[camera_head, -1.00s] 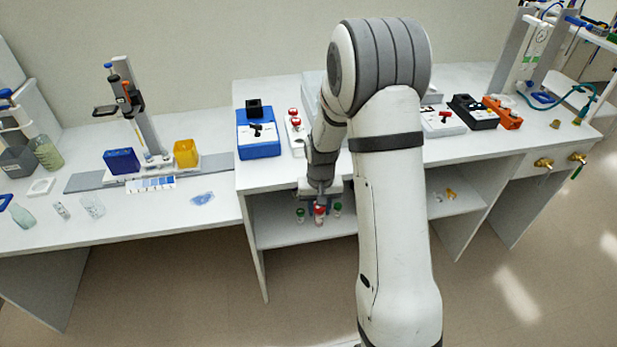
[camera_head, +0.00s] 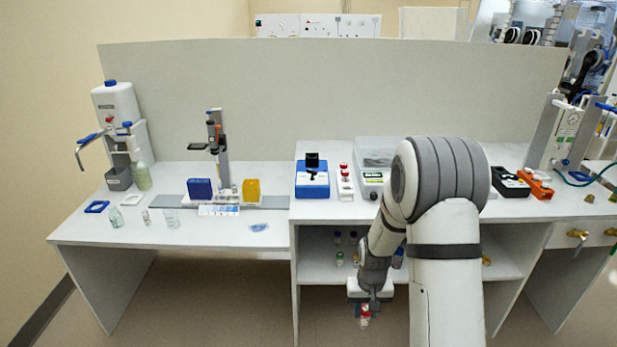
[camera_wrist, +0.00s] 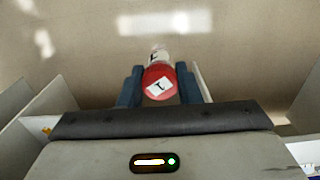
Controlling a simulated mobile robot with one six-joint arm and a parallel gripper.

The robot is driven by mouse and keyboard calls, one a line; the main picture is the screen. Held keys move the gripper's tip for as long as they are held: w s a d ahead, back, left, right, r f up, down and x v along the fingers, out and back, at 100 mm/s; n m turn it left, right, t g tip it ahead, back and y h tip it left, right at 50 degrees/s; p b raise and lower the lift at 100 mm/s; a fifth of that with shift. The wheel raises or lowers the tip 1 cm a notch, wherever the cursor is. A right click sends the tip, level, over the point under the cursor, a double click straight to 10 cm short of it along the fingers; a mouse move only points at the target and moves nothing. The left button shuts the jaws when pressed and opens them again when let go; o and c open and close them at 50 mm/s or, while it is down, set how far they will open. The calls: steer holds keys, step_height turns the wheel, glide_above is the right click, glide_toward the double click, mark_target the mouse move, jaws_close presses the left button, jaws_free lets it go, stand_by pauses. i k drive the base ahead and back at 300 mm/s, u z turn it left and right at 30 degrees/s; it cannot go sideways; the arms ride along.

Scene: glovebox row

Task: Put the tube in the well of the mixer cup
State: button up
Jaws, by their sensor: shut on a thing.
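My gripper (camera_wrist: 160,78) is shut on a red-capped tube (camera_wrist: 158,84), whose cap bears a white label with a black mark. The blue fingers press it from both sides. In the head view, my gripper (camera_head: 366,300) points down in front of the open shelf, with the tube (camera_head: 365,319) below it, clear of the shelf. A blue device with a black cup-like top (camera_head: 312,160), which looks like the mixer, stands on the raised bench, left of my arm. The well inside its cup cannot be made out.
A small white unit with red knobs (camera_head: 345,181) and a balance-like device (camera_head: 371,182) stand right of the mixer. The lower bench (camera_head: 180,234) lies left.

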mark_target(312, 163)
steer(key=z, duration=0.05)
steer(key=k, duration=0.35)
steer(key=u, duration=0.7)
steer(key=i, duration=1.6)
steer(key=z, duration=0.55)
steer(key=k, duration=0.9)
steer(key=z, duration=0.2)
steer(key=i, duration=0.95)
steer(key=u, duration=0.05)
